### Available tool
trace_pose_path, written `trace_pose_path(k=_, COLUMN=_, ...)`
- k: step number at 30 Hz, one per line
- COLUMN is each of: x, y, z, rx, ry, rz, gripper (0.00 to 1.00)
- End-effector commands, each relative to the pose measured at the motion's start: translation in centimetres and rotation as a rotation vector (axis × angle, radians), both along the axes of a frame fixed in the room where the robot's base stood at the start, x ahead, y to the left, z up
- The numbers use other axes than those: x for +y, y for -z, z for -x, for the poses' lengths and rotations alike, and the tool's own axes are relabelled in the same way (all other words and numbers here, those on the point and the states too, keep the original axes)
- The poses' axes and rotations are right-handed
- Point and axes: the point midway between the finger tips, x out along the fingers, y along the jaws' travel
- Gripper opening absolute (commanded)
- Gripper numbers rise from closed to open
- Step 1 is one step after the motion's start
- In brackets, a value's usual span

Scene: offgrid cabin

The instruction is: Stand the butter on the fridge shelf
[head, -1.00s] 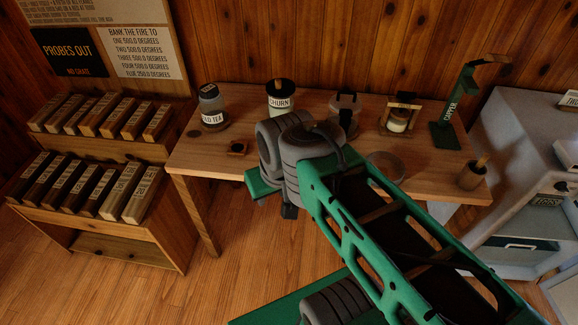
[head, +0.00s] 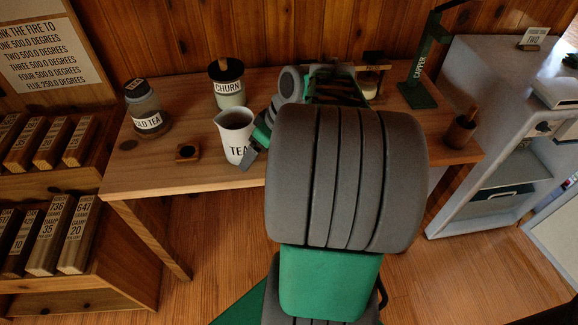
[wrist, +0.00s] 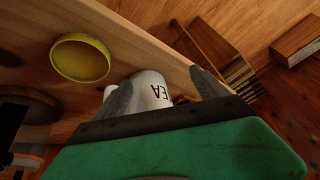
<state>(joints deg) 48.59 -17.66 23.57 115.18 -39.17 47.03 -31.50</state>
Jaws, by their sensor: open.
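No butter can be told for sure. A pale thing (head: 369,90) in the wooden press on the bench is partly hidden behind my arm. The pale grey cabinet (head: 490,75) at the right, with an open lower compartment (head: 505,180), may be the fridge; its shelf is not clear. My gripper (wrist: 160,78) is open at the white TEA jug, which shows between its fingers in the wrist view. I cannot tell whether they touch it. In the head view the jug (head: 234,128) stands upright on the bench, and my arm hides most of the gripper.
The bench (head: 150,180) also holds a COLD TEA jar (head: 147,108), a CHURN jar (head: 228,88), a small wooden holder (head: 187,153), a green CAPPER stand (head: 417,90) and a wooden cup (head: 461,130). A yellow round dish (wrist: 80,58) shows in the wrist view. Labelled blocks (head: 45,235) fill the left rack.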

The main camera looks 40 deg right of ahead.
Motion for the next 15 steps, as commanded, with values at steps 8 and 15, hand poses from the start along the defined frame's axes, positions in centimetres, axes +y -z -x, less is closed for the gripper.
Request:
trace_pose_path(k=8, x=-11.2, y=1.3, z=3.7, rx=-0.232, ry=-0.054, rz=-0.002, gripper=1.0)
trace_pose_path(k=15, x=-13.4, y=1.9, z=4.7, rx=-0.314, ry=-0.081, rz=0.023, gripper=1.0)
